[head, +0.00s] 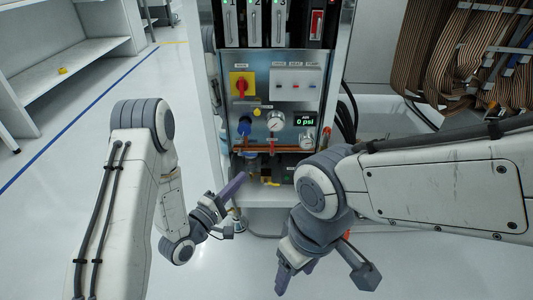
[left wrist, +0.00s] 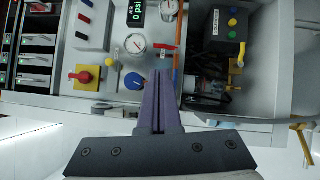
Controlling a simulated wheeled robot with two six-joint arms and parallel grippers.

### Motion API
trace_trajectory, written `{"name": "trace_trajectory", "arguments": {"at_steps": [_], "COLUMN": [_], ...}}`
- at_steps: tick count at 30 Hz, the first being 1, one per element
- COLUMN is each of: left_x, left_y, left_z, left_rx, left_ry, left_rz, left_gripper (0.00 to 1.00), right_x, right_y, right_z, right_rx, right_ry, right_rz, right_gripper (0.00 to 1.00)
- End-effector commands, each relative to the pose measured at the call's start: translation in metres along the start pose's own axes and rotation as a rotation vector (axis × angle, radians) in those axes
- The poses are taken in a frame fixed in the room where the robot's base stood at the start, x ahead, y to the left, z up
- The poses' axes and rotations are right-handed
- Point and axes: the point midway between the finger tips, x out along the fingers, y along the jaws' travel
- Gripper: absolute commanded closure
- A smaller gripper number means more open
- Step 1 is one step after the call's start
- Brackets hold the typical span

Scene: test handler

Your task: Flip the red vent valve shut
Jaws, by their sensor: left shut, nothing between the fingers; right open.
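A narrow orange-red piece (head: 274,143) stands below the round gauge (head: 275,121) on the panel, by the copper pipe. It also shows beside the gauge in the left wrist view (left wrist: 165,46). It may be the red vent valve, but it is too small to tell its position. My left gripper (head: 236,184) is shut and empty, in front of and below the panel. Its purple fingers (left wrist: 160,76) appear just beside the blue knob (left wrist: 135,80) in the left wrist view. My right gripper (head: 323,281) is open and empty, low in front of the machine.
A red rotary switch on a yellow plate (head: 241,84) sits upper left on the panel. A display (head: 304,121) reads 0 psi. An open bay (left wrist: 205,75) with a yellow-handled part lies under the pipe. Ribbon cables (head: 450,55) hang at right. Floor at left is clear.

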Motion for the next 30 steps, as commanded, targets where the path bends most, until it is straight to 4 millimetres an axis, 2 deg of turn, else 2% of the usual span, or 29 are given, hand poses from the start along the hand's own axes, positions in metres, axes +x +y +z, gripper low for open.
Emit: {"name": "trace_trajectory", "arguments": {"at_steps": [5,15,18,24,30], "left_x": [0.029,0.102,0.117,0.134,0.136], "left_y": [-0.002,-0.002,-0.002,-0.001,0.0], "left_z": [0.002,0.003,0.003,0.003,0.003], "left_rx": [0.006,0.003,0.003,0.001,0.0], "left_ry": [-0.009,-0.008,-0.007,-0.005,-0.004], "left_rz": [0.005,0.006,0.005,0.002,0.0], "left_gripper": [1.0,1.0,1.0,1.0,1.0], "right_x": [0.011,0.036,0.044,0.05,0.05], "right_y": [0.001,0.003,0.003,0.004,0.004], "right_z": [0.001,0.002,0.003,0.003,0.003], "right_rx": [0.0,0.0,0.0,0.0,0.0], "right_ry": [0.0,0.0,0.0,0.0,0.0], "right_rz": [0.0,0.0,0.0,0.0,0.0], "right_gripper": [0.36,0.36,0.36,0.36,0.36]}}
